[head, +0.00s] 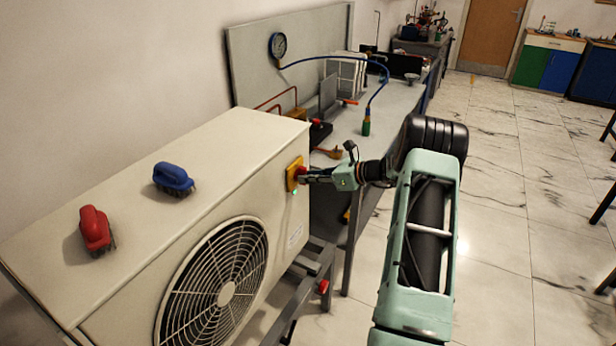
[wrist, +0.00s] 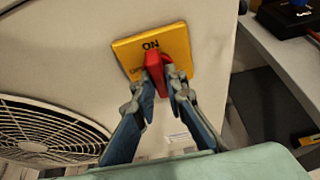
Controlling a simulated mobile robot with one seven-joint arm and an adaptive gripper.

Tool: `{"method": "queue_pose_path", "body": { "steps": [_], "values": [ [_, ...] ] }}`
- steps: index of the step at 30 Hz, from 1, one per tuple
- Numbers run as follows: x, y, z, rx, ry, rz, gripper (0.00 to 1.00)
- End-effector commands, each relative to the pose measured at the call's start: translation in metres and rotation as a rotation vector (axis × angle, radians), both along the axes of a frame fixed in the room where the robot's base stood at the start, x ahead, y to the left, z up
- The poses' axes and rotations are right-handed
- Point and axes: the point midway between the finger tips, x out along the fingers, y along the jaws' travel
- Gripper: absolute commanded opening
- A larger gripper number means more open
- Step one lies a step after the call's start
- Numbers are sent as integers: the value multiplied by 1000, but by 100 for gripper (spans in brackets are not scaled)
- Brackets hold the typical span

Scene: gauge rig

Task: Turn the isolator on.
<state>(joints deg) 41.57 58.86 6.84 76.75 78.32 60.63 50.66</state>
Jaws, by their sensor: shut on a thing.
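The isolator is a yellow plate (head: 293,174) with a red knob (head: 301,173) on the side of a large beige fan unit (head: 268,160). In the wrist view the yellow plate (wrist: 130,53) carries the word ON, seen upside down, above the red knob (wrist: 155,65). A small green light shows just below the plate in the head view. My gripper (wrist: 160,88) is shut on the red knob, one finger on each side. In the head view my gripper (head: 308,175) reaches the knob from the right. The fingers hide part of the knob.
A red brush (head: 96,228) and a blue brush (head: 173,178) lie on top of the unit.

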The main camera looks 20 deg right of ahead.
Motion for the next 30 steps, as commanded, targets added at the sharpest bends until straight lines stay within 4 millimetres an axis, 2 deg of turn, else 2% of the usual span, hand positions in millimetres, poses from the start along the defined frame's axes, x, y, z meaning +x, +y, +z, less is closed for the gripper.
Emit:
{"method": "queue_pose_path", "body": {
  "steps": [3,4,8,9,20,30],
  "values": [
    [1,1,0,1,0,0,0],
    [1,1,0,1,0,0,14],
    [1,1,0,2,-1,1,28],
    [1,1,0,2,-1,1,29],
    [-4,-4,4,0,-2,-1,29],
    [-53,-42,29,-1,-2,-2,29]
  ]
}}
